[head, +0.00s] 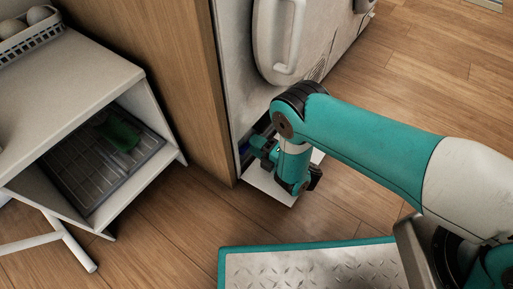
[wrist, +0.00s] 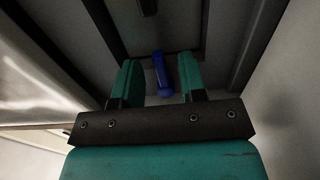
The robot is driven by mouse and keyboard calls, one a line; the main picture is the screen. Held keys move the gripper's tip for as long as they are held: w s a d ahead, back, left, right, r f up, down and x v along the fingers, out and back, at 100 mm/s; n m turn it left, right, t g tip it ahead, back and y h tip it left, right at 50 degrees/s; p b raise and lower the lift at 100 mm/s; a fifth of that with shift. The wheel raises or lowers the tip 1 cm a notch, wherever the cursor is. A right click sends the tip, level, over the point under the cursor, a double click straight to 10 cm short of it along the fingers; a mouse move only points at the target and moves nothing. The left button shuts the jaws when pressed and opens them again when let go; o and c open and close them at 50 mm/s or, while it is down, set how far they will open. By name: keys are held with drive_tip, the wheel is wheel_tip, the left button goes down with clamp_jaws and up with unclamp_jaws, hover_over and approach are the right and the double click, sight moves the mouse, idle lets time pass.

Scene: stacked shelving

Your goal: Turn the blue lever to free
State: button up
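The blue lever (wrist: 161,72) shows in the wrist view, a short blue bar with a rounder lower end, standing nearly upright in the picture. My gripper (wrist: 158,78) is open, with one teal finger to the left of the lever and one to the right. Gaps show on both sides, and I cannot tell whether the fingers reach its depth. In the head view my gripper (head: 262,146) reaches into a low recess under the white machine. A small dark blue patch (head: 243,147) beside it may be the lever; most of it is hidden.
A wooden panel (head: 160,70) stands left of the recess. Left of it is a white shelf unit (head: 85,70) with a rack and a green item (head: 120,133) inside. The white machine (head: 275,95) rises above my gripper. Dark frame bars (wrist: 262,40) flank the lever.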

drive_tip(key=shift+c, duration=0.4)
clamp_jaws()
drive_tip(key=shift+r+p, duration=0.1)
drive_tip(key=shift+p, duration=0.2)
drive_tip(key=shift+s+a+r+n+p, duration=0.45)
drive_tip(key=shift+s+r+n+p, duration=0.15)
drive_tip(key=shift+n+p, duration=2.1)
drive_tip(key=shift+s+a+r+n+p, duration=0.65)
drive_tip(key=shift+n+p, duration=1.5)
drive_tip(key=shift+n, duration=1.1)
drive_tip(key=shift+s+a+r+n+p, duration=0.35)
drive_tip(key=shift+r+n+p, duration=0.4)
drive_tip(key=shift+n+p, duration=1.95)
drive_tip(key=shift+s+d+n+b, duration=0.1)
drive_tip(key=shift+n+b, duration=0.2)
drive_tip(key=shift+n, duration=0.15)
